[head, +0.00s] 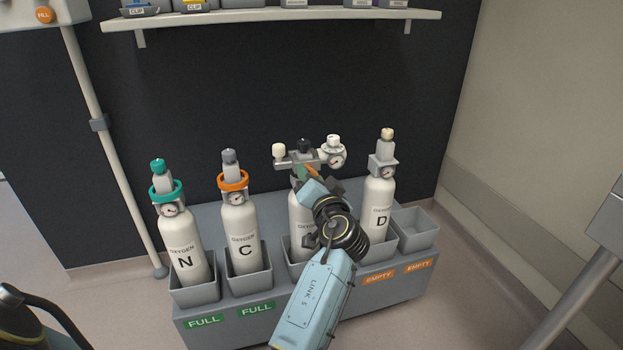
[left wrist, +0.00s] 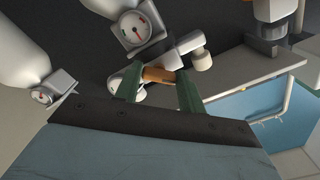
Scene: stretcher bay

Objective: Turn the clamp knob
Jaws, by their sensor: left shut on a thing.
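A regulator (head: 288,163) with a gauge (head: 336,160), white knobs on both sides and a black knob on top sits on the third cylinder (head: 298,212). My left gripper (head: 308,173) is at the front of this regulator. In the left wrist view its two green fingers (left wrist: 158,90) are shut on an orange-brown piece, which looks like the clamp knob (left wrist: 157,74). In the head view only a sliver of orange shows by the fingers. My left arm hides part of the cylinder and its letter. My right gripper is not in view.
Cylinders N (head: 184,250), C (head: 240,232) and D (head: 379,208) stand upright in the grey rack (head: 215,312). The rack's far-right compartment (head: 414,228) is empty. A shelf (head: 270,20) with bins runs above. A pale post (head: 110,150) stands at left.

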